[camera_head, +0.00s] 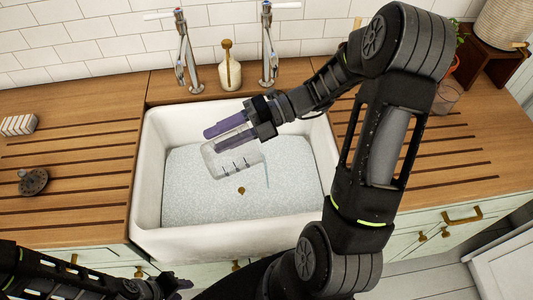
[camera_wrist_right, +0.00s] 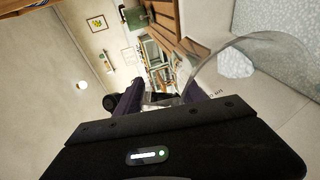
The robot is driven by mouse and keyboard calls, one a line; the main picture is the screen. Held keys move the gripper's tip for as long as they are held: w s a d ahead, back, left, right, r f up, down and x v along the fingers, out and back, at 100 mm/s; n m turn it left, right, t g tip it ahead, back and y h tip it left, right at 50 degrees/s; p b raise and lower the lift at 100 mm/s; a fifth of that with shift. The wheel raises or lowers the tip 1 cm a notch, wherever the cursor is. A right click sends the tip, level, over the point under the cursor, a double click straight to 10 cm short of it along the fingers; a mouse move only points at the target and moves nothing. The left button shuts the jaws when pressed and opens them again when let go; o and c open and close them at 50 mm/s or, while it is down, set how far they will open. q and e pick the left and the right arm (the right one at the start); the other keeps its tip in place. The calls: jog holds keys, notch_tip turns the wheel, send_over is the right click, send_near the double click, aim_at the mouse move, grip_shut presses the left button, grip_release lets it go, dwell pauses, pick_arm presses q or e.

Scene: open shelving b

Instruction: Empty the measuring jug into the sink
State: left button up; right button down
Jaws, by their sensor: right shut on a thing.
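The clear measuring jug (camera_head: 234,162), with dark scale marks, is held tilted over the white sink (camera_head: 145,205). My right gripper (camera_head: 230,130) is shut on it, its purple fingers at the jug's upper side. In the right wrist view the jug's curved clear rim (camera_wrist_right: 250,38) shows beyond the fingers. A thin pale streak (camera_head: 267,172) runs down beside the jug; I cannot tell if it is liquid. Any liquid left inside is hard to make out. My left gripper (camera_head: 180,285) is low, in front of the counter, away from the jug; its jaws are too small to read.
Two taps (camera_head: 185,55) (camera_head: 268,45) and a soap bottle (camera_head: 229,68) stand behind the sink. A drain stopper (camera_head: 33,181) and a striped block (camera_head: 18,125) lie on the left counter. A clear glass (camera_head: 447,97) stands on the right counter, near my right arm.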

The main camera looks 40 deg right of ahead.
jog(key=shift+s+d+r+y+p, duration=0.15)
jog(key=shift+d+r+y+p, duration=0.2)
jog(key=shift+p, duration=0.95)
jog(key=shift+d+f, duration=0.1)
jog(key=shift+d, duration=0.1)
jog(key=shift+s+d+r+y, duration=0.15)
jog(key=shift+d+r+y, duration=0.2)
jog(key=shift+d+y, duration=0.1)
jog(key=shift+a, duration=0.15)
jog(key=shift+a+f+h, duration=0.35)
jog(key=shift+a+h, duration=0.15)
jog(key=shift+a, duration=0.05)
jog(key=b, duration=0.3)
jog(key=a+f+b, duration=0.1)
jog(key=b, duration=0.3)
jog(key=shift+w+a+f+h, duration=0.1)
jog(key=shift+w+f+h, duration=0.2)
jog(key=shift+w+h, duration=0.1)
jog(key=shift+r+p, duration=0.3)
jog(key=shift+r, duration=0.15)
